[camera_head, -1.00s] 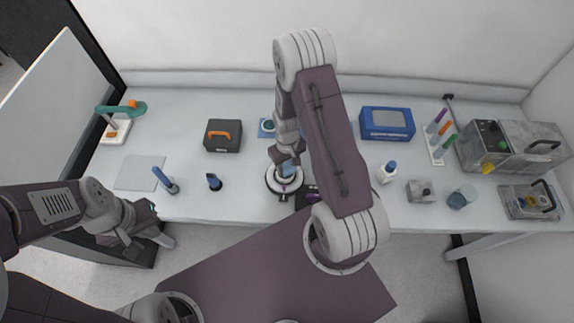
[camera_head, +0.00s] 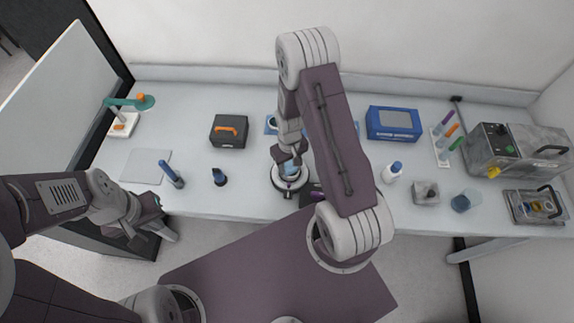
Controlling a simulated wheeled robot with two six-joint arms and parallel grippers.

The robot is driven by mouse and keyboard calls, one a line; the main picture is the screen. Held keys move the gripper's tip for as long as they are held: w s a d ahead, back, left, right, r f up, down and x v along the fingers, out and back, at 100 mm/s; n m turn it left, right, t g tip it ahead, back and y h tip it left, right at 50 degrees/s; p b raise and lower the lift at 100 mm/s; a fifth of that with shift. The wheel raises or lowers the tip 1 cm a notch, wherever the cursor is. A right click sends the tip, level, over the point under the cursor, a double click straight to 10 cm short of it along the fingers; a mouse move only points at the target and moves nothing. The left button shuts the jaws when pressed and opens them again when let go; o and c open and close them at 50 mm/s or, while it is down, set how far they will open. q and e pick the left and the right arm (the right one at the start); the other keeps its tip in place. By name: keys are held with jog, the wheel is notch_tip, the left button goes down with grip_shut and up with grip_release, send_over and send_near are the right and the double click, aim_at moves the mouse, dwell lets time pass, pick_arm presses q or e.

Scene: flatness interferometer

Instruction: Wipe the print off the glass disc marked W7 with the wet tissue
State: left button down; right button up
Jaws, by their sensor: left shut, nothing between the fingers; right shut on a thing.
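My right gripper (camera_head: 291,166) points down over a round white stand (camera_head: 277,184) with a dark base, near the front edge of the table. It is shut on a small light-blue thing, probably the wet tissue, which is low over or touching the stand's top; I cannot tell which. The gripper hides much of the top, so no disc, W7 mark or print can be made out there. A blue mat (camera_head: 268,130) with a round thing on it lies behind, partly hidden by my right arm. My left gripper (camera_head: 170,234) is shut and empty, off the table's front left edge.
A black case (camera_head: 229,130), a blue box (camera_head: 394,123) and a teal lamp (camera_head: 130,104) stand at the back. A pale sheet (camera_head: 146,166) lies left.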

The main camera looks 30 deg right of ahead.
jog(key=shift+d, duration=0.25)
notch_tip(320, 180, up, 8)
jog(key=p, duration=0.7)
jog(key=shift+r, duration=0.1)
